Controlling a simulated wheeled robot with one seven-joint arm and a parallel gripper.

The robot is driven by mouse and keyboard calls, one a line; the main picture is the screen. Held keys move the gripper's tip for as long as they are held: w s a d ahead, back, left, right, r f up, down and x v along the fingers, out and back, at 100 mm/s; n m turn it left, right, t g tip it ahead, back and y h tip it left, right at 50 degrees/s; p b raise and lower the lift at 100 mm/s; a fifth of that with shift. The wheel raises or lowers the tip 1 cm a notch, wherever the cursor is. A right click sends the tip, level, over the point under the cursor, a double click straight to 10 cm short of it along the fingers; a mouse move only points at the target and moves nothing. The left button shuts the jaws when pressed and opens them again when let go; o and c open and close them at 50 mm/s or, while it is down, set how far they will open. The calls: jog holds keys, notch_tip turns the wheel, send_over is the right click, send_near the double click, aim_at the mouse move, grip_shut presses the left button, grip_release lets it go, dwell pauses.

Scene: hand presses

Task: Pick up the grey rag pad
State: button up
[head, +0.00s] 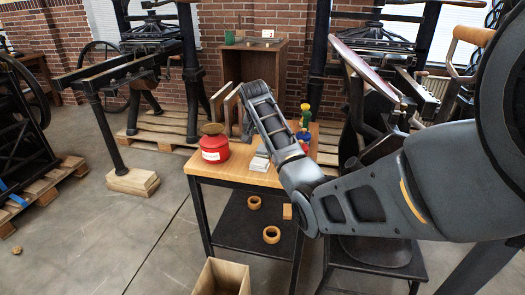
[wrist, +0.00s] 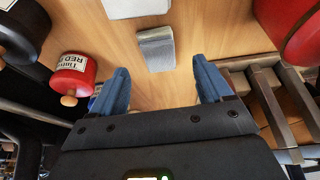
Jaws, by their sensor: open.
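The grey rag pad (wrist: 157,48) lies flat on the wooden tabletop (wrist: 185,25). In the wrist view it sits just beyond and between the blue fingertips of my gripper (wrist: 164,76), apart from them. My gripper is open and nothing is between its fingers. In the head view the grey pad (head: 262,151) shows small on the table, close beside my arm. A paler, whitish pad (wrist: 138,7) lies near it, and also shows in front of it in the head view (head: 259,164). My fingers cannot be made out in the head view.
A red can (head: 214,149) with a brown top stands left of the pads. A smaller red container (wrist: 75,72) stands at the left in the wrist view. Wooden frames (head: 228,105) stand behind the table. Rings (head: 271,235) lie on the lower shelf.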

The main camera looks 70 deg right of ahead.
aim_at(263, 148)
jog(key=shift+x, duration=2.25)
jog(key=shift+s, duration=0.15)
jog(key=c, duration=1.1)
notch_tip(263, 148, up, 4)
jog(key=shift+s+d+r, duration=0.15)
jog(key=shift+s+r, duration=0.05)
jog(key=shift+c, duration=0.2)
jog(key=s+d+r+b, duration=0.1)
jog(key=s+d+r, duration=0.4)
jog(key=s, duration=0.5)
jog(key=shift+d+r, duration=0.15)
jog(key=shift+r, duration=0.6)
